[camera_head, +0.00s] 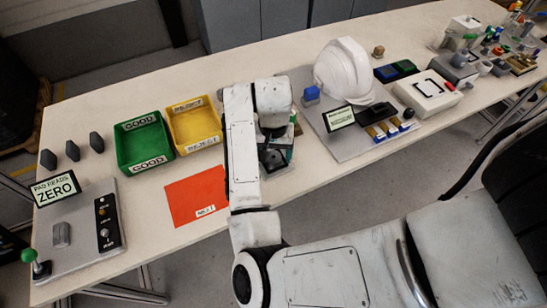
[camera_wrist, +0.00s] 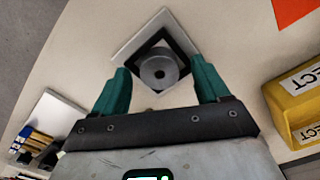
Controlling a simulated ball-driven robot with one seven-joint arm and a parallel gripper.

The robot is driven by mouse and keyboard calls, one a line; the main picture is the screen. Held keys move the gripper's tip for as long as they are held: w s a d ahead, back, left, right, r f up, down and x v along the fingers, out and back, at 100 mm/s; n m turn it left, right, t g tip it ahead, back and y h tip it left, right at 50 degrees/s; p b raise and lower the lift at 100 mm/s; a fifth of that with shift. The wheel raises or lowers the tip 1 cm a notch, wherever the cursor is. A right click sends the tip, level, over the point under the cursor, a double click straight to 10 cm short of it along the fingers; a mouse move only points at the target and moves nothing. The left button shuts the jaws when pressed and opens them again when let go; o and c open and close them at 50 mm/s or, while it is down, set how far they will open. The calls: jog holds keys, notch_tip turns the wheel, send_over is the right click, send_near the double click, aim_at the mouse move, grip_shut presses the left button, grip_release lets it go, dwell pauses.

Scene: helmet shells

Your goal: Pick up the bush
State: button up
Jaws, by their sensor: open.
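My gripper (camera_wrist: 159,76) is open, with one teal finger on each side of the bush in the picture. I see no contact, and the remaining height is hard to judge. In the head view my gripper (camera_head: 276,155) is over the plate, and my arm hides the bush.
A yellow bin (camera_head: 194,124) and a green bin (camera_head: 143,143) stand left of my arm. An orange-red sheet (camera_head: 196,196) lies at the front. A white helmet shell (camera_head: 343,70) stands on a grey board (camera_head: 345,144) to the right. Bare tabletop surrounds the plate.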

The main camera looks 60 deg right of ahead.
jog(key=shift+f, duration=0.2)
jog(key=c, duration=1.2)
